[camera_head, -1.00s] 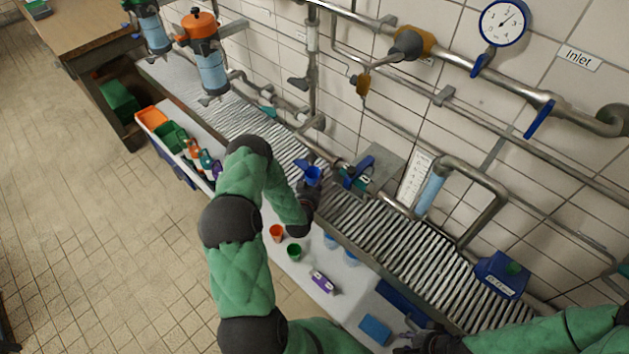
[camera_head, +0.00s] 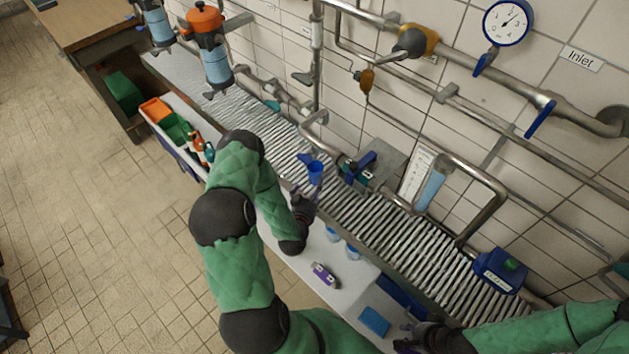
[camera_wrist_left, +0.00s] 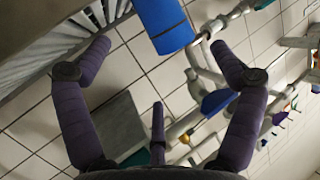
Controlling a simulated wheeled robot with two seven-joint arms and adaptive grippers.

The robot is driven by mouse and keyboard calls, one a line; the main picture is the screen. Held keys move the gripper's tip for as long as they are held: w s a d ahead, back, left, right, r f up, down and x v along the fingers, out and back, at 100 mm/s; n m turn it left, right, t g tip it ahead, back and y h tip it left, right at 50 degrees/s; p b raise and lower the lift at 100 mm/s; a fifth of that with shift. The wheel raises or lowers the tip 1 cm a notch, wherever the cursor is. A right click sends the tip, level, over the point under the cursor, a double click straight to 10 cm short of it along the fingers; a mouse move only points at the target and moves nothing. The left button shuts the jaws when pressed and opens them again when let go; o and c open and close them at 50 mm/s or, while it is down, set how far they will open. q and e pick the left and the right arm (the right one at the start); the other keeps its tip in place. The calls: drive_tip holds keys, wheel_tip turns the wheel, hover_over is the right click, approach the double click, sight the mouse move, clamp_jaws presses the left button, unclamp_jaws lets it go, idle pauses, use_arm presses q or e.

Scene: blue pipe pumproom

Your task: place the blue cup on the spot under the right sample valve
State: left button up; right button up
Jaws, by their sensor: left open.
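The blue cup (camera_head: 315,173) stands upright on the ribbed metal grating (camera_head: 400,235) near the wall, close to the pipe end of a blue-handled sample valve (camera_head: 360,165). Whether it is exactly on the spot cannot be told, as its base is partly hidden. In the left wrist view the cup (camera_wrist_left: 161,25) is at the top, beyond the fingertips and beside a metal spout. My left gripper (camera_head: 304,198) is open and empty, in front of the cup; its spread fingers fill the wrist view (camera_wrist_left: 160,48). My right gripper (camera_head: 408,342) is low in the picture, its fingers unclear.
The white bench holds clear bluish cups (camera_head: 332,234), a purple-and-white item (camera_head: 325,275) and a blue block (camera_head: 374,321). A crate (camera_head: 180,152) with bottles is left of my arm. A blue container (camera_head: 500,271) stands on the grating. Pipes run above the cup.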

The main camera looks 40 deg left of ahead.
use_arm(q)
drive_tip(key=shift+v, duration=1.25)
